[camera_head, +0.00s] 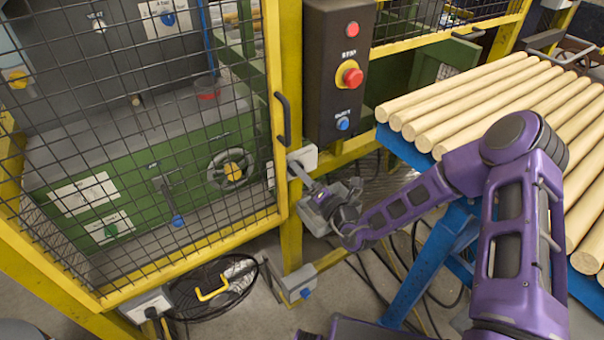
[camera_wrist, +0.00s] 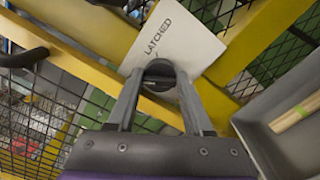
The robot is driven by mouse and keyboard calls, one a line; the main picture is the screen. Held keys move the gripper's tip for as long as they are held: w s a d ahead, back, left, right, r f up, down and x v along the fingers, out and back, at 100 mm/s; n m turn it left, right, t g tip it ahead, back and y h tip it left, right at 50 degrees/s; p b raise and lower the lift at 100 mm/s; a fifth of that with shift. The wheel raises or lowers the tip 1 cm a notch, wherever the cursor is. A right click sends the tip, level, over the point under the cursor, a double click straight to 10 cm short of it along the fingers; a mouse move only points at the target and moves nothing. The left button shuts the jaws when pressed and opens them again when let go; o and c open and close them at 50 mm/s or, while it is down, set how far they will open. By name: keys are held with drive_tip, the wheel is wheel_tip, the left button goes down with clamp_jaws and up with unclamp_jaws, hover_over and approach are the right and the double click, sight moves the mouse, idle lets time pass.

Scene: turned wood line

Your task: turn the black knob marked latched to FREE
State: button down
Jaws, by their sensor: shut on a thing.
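The black knob (camera_wrist: 158,73) sits on a pale plate (camera_wrist: 178,40) marked LATCHED on the yellow guard frame. In the wrist view, the two fingers of my gripper (camera_wrist: 160,80) stand one on each side of the knob and are shut on it. In the head view, my gripper (camera_head: 302,173) reaches the pale latch block (camera_head: 304,157) on the yellow post, at the right edge of the mesh door. The knob itself is hidden there. No FREE mark is readable.
A black door handle (camera_head: 284,118) is just above the latch. A dark control box (camera_head: 325,110) with a red STOP button (camera_head: 351,76) hangs above my gripper. A blue rack (camera_head: 402,150) of wooden rods stands to the right. Cables lie on the floor below.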

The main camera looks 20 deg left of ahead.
drive_tip(key=shift+n, duration=1.6)
drive_tip(key=c, duration=0.6)
unclamp_jaws()
drive_tip(key=v, duration=1.7)
drive_tip(key=shift+s+d, duration=0.15)
drive_tip(key=shift+s, duration=0.05)
